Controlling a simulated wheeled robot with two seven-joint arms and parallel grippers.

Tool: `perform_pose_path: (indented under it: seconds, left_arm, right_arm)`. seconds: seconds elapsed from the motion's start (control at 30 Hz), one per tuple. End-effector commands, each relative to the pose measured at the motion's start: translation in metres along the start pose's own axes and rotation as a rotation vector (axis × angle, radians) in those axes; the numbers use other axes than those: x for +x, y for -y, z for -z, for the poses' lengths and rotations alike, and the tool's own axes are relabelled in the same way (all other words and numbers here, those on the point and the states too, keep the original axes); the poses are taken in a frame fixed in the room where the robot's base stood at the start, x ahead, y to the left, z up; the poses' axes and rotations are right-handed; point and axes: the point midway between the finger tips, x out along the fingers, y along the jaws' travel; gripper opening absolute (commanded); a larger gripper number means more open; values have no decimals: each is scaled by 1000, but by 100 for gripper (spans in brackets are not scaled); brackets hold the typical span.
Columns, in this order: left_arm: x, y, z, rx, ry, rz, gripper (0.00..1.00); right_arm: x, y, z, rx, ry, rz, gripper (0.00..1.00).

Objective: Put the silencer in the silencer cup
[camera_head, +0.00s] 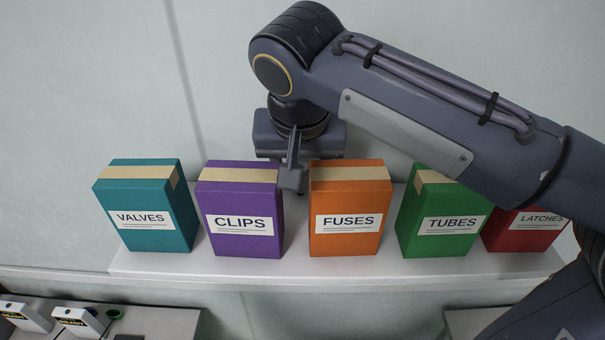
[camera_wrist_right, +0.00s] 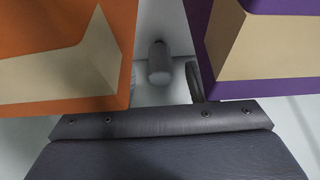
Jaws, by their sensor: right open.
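A small grey cylinder (camera_wrist_right: 159,65), which looks like the silencer, stands in the gap between the orange and purple boxes in the right wrist view. The head view does not show it. My right gripper (camera_head: 293,184) reaches down into the gap between the CLIPS and FUSES boxes. It is open, with the cylinder ahead of it and nothing visibly held. In the wrist view one finger shows beside the purple box; the other is mostly hidden by the orange box. I cannot make out a silencer cup. My left gripper is not in view.
On the white shelf (camera_head: 340,269) stand the teal VALVES (camera_head: 146,220), purple CLIPS (camera_head: 240,224), orange FUSES (camera_head: 348,224), green TUBES (camera_head: 442,226) and red LATCHES (camera_head: 524,232) boxes, close beside the gripper. White handheld testers (camera_head: 80,320) lie below left.

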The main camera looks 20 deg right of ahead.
Motion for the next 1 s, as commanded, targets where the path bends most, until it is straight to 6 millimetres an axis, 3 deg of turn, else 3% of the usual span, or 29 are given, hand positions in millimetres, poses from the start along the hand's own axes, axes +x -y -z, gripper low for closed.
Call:
perform_pose_path:
  seconds: [0.13, 0.4, 0.8, 1.0]
  left_arm:
    - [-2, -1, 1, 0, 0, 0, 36]
    - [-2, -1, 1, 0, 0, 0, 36]
    - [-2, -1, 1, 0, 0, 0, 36]
    - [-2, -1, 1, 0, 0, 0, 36]
  right_arm:
    - [18, 0, 0, 1, 1, -2, 50]
    - [22, 0, 0, 1, 0, 0, 50]
    - [22, 0, 0, 1, -1, 0, 0]
    - [21, 0, 0, 1, -1, 0, 0]
